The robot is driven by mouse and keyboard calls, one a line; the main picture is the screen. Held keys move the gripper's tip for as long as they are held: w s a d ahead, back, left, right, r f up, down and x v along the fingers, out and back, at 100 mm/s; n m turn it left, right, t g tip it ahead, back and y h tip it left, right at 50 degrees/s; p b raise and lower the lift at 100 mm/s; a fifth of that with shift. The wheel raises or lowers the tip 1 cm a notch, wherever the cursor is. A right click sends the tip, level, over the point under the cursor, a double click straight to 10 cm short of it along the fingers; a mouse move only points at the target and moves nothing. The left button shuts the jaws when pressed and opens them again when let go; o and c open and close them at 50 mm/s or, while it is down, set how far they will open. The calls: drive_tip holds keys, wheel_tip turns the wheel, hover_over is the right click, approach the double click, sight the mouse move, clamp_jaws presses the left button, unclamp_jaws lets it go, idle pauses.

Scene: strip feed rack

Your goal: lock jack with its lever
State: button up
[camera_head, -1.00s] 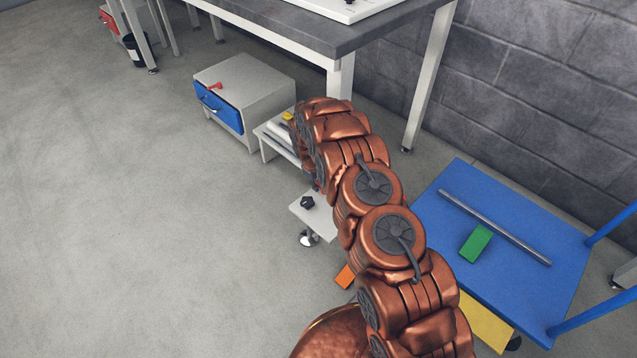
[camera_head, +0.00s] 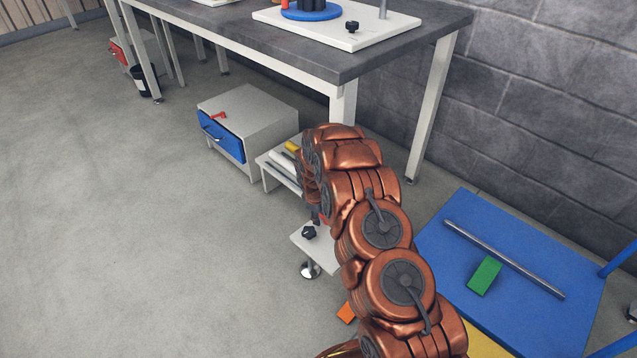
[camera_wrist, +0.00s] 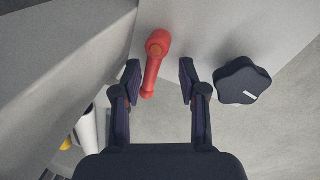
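A red lever (camera_wrist: 153,65) stands out in the wrist view, its round pivot on a pale grey surface. My gripper (camera_wrist: 159,82) is open, with one dark finger on each side of the lever's free end. The lever lies nearer the left finger; I cannot tell whether they touch. A black star-shaped knob (camera_wrist: 242,81) sits just right of the right finger. In the head view the knob (camera_head: 309,232) is on a small white plate (camera_head: 318,243) above a round metal foot (camera_head: 310,270).
A blue cart (camera_head: 540,260) at the right holds a metal rod (camera_head: 503,258) and a green block (camera_head: 485,276). An orange block (camera_head: 346,313) is near my arm. Floor at left is clear.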

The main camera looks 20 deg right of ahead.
drive_tip(key=n+b, duration=0.3)
drive_tip(key=shift+s+a+f+y, duration=0.15)
drive_tip(key=shift+s+f+y, duration=0.1)
drive_tip(key=shift+s+y, duration=0.05)
drive_tip(key=n+b, duration=0.1)
drive_tip(key=b, duration=0.1)
drive_tip(key=n+b, duration=0.2)
drive_tip(key=b, duration=0.1)
drive_tip(key=shift+s+r+n+t+y, duration=0.1)
drive_tip(key=shift+s+n+t+y, duration=0.2)
drive_tip(key=shift+s, duration=0.1)
drive_tip(key=s+a+r+m+p, duration=0.1)
drive_tip(key=s+r+p, duration=0.2)
drive_tip(key=r, duration=0.7)
drive_tip(key=s+a+r+m+p, duration=0.1)
drive_tip(key=s+r+p, duration=0.3)
drive_tip(key=r, duration=0.6)
drive_tip(key=s+a+r+m+g+p, duration=0.1)
drive_tip(key=s+r+p, duration=0.3)
drive_tip(key=r+p, duration=0.3)
drive_tip(key=shift+a+r+m+y+p, duration=0.15)
drive_tip(key=shift+r+m+y+p, duration=0.2)
drive_tip(key=shift+r, duration=1.5)
